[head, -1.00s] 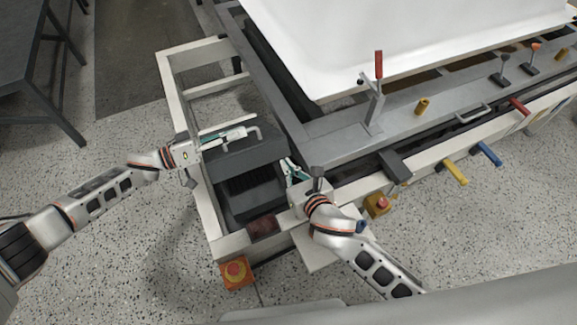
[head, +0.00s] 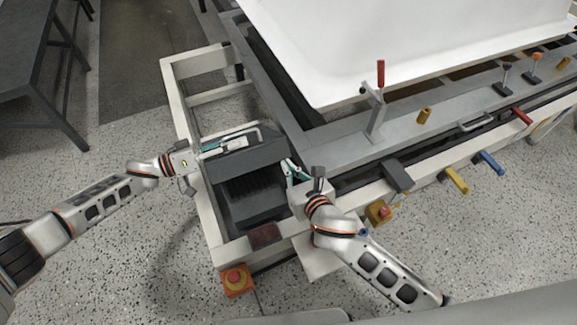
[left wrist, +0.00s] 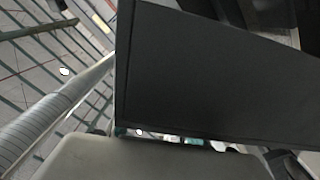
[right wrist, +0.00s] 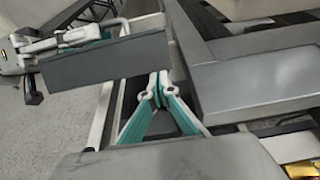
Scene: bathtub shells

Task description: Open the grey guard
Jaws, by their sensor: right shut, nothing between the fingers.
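The grey guard (head: 247,157) is a dark grey cover over the black slotted box in the near left bay of the frame. It also shows in the right wrist view (right wrist: 110,64) and large in the left wrist view (left wrist: 215,75). A pale bar handle (head: 256,136) is on its far side. My left gripper (head: 230,143) is at this handle, along the guard's upper edge; its grip on the handle is unclear. My right gripper (right wrist: 155,90) is shut and empty, just right of the guard, with a gap between them; it also shows in the head view (head: 292,172).
A white tub shell (head: 400,40) lies on the grey frame behind. A red-tipped lever (head: 380,75) stands on the rail, with yellow and blue handles (head: 490,162) further right.

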